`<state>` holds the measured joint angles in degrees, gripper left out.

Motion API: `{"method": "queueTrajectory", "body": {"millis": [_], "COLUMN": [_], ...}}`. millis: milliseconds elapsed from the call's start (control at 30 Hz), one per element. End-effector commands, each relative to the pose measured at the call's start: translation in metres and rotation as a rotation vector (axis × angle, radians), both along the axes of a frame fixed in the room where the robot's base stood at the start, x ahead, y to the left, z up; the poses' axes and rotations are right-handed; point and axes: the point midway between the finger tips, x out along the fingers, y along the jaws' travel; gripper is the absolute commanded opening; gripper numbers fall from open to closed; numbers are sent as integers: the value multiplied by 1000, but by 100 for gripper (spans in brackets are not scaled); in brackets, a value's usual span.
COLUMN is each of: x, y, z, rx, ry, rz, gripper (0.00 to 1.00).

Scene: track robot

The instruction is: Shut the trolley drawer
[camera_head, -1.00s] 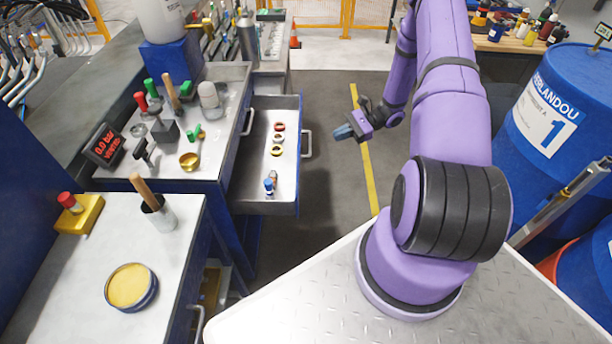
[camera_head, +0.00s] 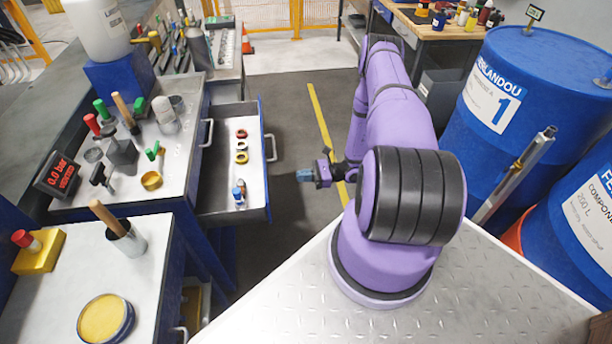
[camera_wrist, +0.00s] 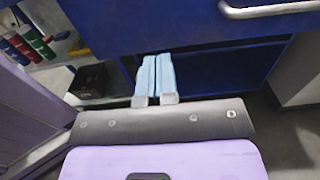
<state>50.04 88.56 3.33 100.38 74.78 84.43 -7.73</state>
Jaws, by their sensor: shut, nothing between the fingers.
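The trolley drawer (camera_head: 262,181) stands pulled out from the blue trolley, with a light inner floor, a blue front and a silver handle (camera_head: 271,148) on its right face. Several coloured rings and a small blue-and-white item lie inside it. My gripper (camera_head: 304,175) is to the right of the drawer front, apart from it, with its blue fingers pointing left toward it. In the wrist view the two light blue fingers (camera_wrist: 154,77) are together and empty. A blue panel and a silver handle (camera_wrist: 270,11) show above and beyond the fingers there.
A tool-covered trolley top (camera_head: 185,140) lies left of the drawer. A nearer bench (camera_head: 150,255) holds a yellow tin (camera_head: 105,317). Blue drums (camera_head: 535,75) stand at right. Open floor with a yellow line (camera_head: 322,120) lies right of the drawer.

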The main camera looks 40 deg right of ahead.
Motion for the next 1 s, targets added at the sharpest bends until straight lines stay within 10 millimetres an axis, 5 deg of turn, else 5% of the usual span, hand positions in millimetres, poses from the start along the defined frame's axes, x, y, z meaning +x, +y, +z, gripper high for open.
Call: {"method": "queueTrajectory", "body": {"millis": [500, 1000], "x": [48, 55], "y": [72, 82], "z": [0, 0], "rx": [0, 0], "ry": [0, 0], "rz": [4, 1], "gripper": [0, 0]}}
